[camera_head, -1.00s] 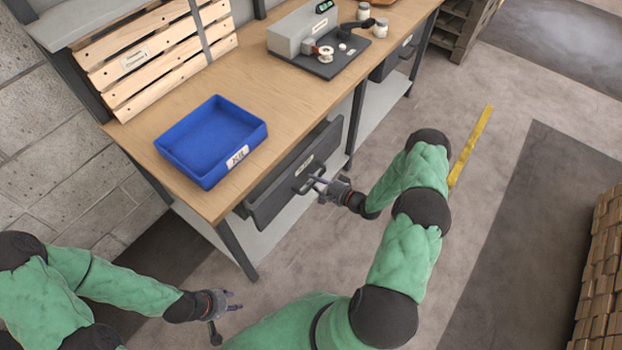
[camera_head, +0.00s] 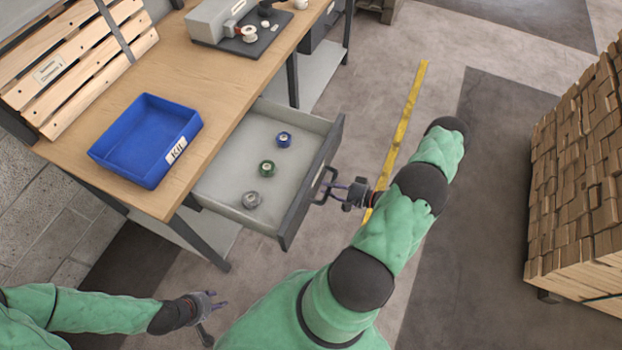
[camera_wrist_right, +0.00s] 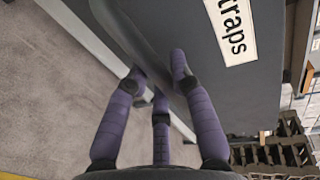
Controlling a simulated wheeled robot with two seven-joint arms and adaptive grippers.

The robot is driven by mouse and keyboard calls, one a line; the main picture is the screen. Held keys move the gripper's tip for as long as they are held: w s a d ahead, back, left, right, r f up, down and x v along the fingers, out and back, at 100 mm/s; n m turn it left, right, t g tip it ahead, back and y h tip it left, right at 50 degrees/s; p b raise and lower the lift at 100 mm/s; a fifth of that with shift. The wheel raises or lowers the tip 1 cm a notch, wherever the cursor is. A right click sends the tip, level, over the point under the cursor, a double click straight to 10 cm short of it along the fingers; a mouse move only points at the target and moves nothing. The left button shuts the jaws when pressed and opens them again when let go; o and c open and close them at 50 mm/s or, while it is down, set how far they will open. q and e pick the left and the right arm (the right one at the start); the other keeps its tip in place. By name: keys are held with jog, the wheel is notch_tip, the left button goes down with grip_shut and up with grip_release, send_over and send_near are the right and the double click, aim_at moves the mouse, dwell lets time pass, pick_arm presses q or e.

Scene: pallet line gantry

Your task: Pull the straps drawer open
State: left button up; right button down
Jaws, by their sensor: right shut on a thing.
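The straps drawer (camera_head: 262,165) under the workbench stands pulled well out in the head view. My right gripper (camera_head: 330,188) is shut on the drawer's handle (camera_head: 318,180) at the dark front. In the right wrist view, its purple fingers (camera_wrist_right: 160,85) reach to the drawer front, whose white label (camera_wrist_right: 230,30) shows "traps".
A blue bin (camera_head: 146,140) labelled "Kit" stands on the workbench (camera_head: 205,75) above the drawer. A grey device (camera_head: 225,18) is at the back. A stack of wooden blocks (camera_head: 580,180) stands at the right. The floor around the yellow stripe (camera_head: 405,120) is clear.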

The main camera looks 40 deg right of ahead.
jog(key=shift+f+v, duration=0.2)
jog(key=shift+v, duration=0.75)
jog(key=shift+f+v, duration=0.2)
jog(key=shift+v, duration=0.75)
jog(key=shift+f+v, duration=0.2)
jog(key=shift+v, duration=0.75)
jog(key=shift+s, duration=0.1)
jog(key=c, duration=1.1)
grip_release()
jog(key=shift+d, duration=0.1)
jog(key=shift+o, duration=0.2)
jog(key=v, duration=1.2)
jog(key=shift+f, duration=0.1)
